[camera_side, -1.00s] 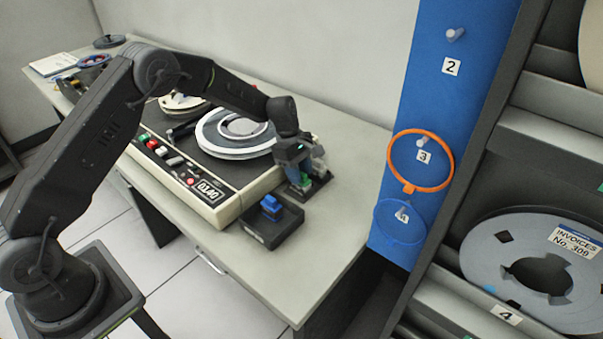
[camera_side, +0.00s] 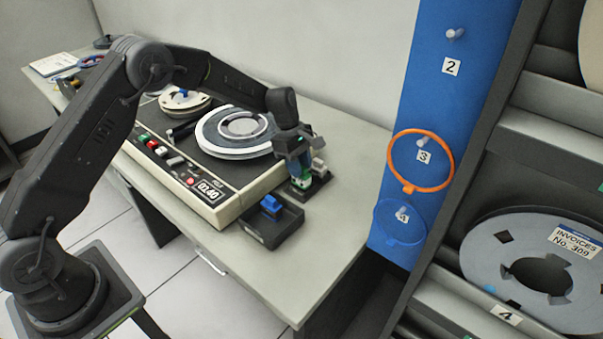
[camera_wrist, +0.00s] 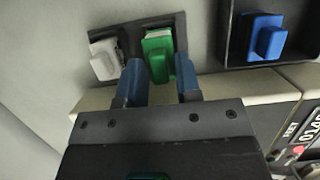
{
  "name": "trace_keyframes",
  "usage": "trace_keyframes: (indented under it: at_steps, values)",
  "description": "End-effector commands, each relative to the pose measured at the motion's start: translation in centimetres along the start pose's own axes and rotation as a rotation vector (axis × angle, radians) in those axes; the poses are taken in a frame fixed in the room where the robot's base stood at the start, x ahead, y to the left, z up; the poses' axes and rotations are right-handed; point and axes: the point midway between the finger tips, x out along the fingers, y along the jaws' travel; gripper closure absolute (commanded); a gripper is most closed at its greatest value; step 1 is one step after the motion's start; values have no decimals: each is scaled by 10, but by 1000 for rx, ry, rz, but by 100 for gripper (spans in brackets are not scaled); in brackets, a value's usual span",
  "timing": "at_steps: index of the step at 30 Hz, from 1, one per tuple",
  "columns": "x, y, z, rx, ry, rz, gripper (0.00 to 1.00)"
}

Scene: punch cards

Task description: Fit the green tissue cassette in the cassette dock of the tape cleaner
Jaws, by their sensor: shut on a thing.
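The green tissue cassette (camera_wrist: 158,58) is between the blue fingers of my gripper (camera_wrist: 160,84) in the wrist view, which are shut on it. It is at a black holder (camera_wrist: 128,24), beside a white-grey cassette (camera_wrist: 104,60); I cannot tell whether it sits in the holder or is just clear of it.
A tape deck (camera_side: 215,203) with buttons and two reels stands to the left of the black unit. Bare table (camera_side: 335,240) lies to the right. A blue panel (camera_side: 425,95) with an orange ring (camera_side: 445,187) and a reel shelf (camera_side: 555,130) stand further right.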

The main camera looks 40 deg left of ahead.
Motion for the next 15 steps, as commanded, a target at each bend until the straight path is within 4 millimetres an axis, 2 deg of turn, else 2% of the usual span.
trace_keyframes:
  at_steps: [15]
  values:
    - [-25,0,7,2,1,2,88]
